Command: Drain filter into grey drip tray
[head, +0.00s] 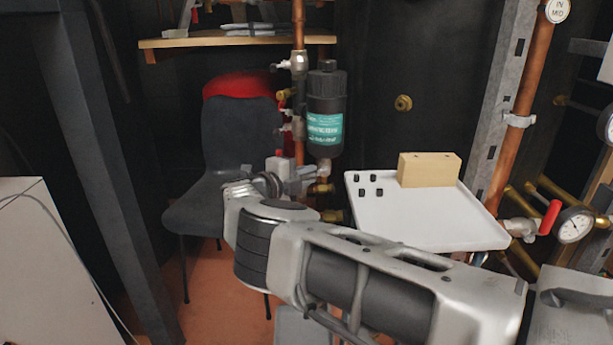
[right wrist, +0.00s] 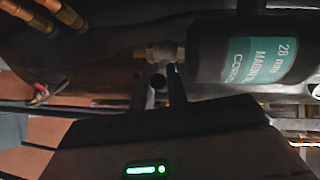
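The filter (head: 326,118) is a black upright canister with a teal label on a copper pipe at the back. It also shows sideways in the right wrist view (right wrist: 230,50), with a brass and grey fitting (right wrist: 163,52) at its end. My right gripper (head: 308,178) is just below the filter. In the right wrist view its two fingers (right wrist: 158,92) stand apart, with a small dark round part (right wrist: 158,82) between them near the fitting. I cannot tell whether they touch it. My left gripper is not in view.
A white tray (head: 430,228) at right holds a wooden block (head: 429,169) and several small black pieces. A dark chair (head: 232,135) with a red item stands behind at left. Copper pipes, a red-handled valve (head: 550,217) and a gauge (head: 574,226) line the right.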

